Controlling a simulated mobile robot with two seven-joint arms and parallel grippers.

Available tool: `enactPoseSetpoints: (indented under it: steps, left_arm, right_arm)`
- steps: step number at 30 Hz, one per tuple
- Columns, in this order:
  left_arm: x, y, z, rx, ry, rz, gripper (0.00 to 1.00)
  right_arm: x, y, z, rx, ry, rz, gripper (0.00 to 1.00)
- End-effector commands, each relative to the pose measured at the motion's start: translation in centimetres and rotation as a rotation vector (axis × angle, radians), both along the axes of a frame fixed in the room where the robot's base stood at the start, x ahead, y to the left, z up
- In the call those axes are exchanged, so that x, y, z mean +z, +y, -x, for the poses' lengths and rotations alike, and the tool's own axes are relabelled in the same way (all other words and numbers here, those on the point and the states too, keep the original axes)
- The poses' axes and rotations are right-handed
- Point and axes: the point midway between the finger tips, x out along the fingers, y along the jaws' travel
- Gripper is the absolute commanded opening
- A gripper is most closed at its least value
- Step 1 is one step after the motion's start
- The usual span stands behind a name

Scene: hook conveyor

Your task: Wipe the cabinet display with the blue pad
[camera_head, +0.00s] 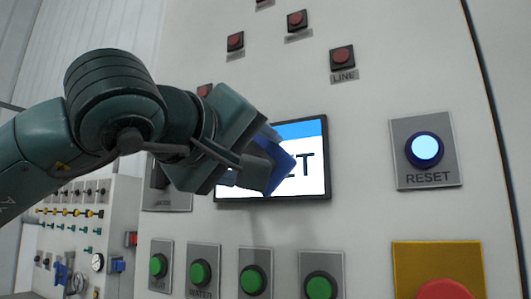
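The cabinet display (313,177) is a dark-framed screen with a blue band on top and partly hidden black letters on white. My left arm comes in from the left and covers the display's left part. My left gripper (262,165) is shut on the blue pad (281,172), which is in front of the middle of the screen. I cannot tell whether the pad touches the glass. My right gripper is not in view.
Right of the display is a lit RESET button (425,150). Below are several green buttons (252,280) and a red button on a yellow plate (397,262). Red buttons (342,57) sit above. Another panel with knobs and a gauge (98,262) stands at the left.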

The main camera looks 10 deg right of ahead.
Motion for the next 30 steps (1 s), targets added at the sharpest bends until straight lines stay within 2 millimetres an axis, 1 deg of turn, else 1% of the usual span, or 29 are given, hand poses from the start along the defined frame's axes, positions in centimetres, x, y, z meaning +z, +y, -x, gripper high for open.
enactPoseSetpoints:
  steps: [5,15,18,26,30]
  left_arm:
    - [0.0,0.4,-0.3,0.001,0.001,0.0,0.41]
    - [0.0,2.6,-2.1,0.001,0.001,0.001,0.41]
    - [0.0,2.9,-2.4,0.0,0.0,0.0,0.41]
    - [0.0,3.0,-2.4,0.0,-0.001,-0.001,0.41]
    - [-0.1,3.5,-1.7,0.001,-0.002,0.001,0.41]
  right_arm:
    - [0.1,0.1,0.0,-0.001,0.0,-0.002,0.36]
    - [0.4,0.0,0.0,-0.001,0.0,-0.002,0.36]
    - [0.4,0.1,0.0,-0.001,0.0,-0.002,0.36]
    - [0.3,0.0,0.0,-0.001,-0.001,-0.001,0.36]
    - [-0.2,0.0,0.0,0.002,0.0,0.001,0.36]
